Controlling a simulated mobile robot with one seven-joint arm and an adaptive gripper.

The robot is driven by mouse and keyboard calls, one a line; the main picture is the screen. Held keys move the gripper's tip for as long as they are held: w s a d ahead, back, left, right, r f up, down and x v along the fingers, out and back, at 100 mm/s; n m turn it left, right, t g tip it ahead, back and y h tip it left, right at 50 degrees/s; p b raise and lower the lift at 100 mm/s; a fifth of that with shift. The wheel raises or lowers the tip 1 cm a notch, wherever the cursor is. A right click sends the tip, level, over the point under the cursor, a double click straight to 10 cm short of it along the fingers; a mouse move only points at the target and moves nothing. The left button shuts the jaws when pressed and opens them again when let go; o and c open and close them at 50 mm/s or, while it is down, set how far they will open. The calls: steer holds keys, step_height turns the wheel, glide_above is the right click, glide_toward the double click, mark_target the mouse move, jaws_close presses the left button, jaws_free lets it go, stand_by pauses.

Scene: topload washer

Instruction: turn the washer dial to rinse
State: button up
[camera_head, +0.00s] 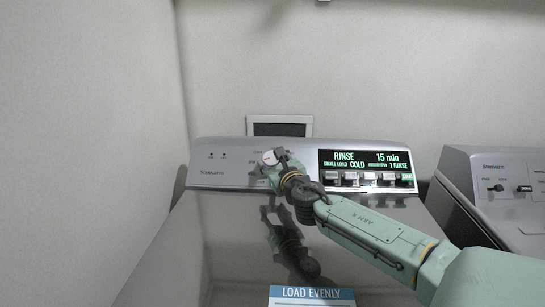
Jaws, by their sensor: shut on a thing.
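The washer's control panel (222,167) runs across the back of the grey washer lid (235,235). The round dial (269,157) is on the panel left of the display, its pale face with a small red mark partly visible. My gripper (275,163) is at the dial and shut on it, coming in from the lower right. My gripper and wrist hide part of the dial and some of the labels around it. The display (365,161) is lit and reads RINSE, 15 min, SMALL LOAD, COLD, 1 RINSE.
A row of buttons (367,179) sits under the display, close to my wrist. A second machine (490,190) stands at the right. A wall (150,100) rises close on the left. A blue and white LOAD EVENLY label (311,294) is on the lid front.

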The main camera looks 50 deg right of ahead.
steer(key=shift+d+n+t+y, duration=0.1)
steer(key=shift+n+t+y, duration=0.2)
steer(key=shift+n+y, duration=0.9)
steer(key=o, duration=1.2)
steer(key=shift+c, duration=0.2)
steer(key=shift+h, duration=0.4)
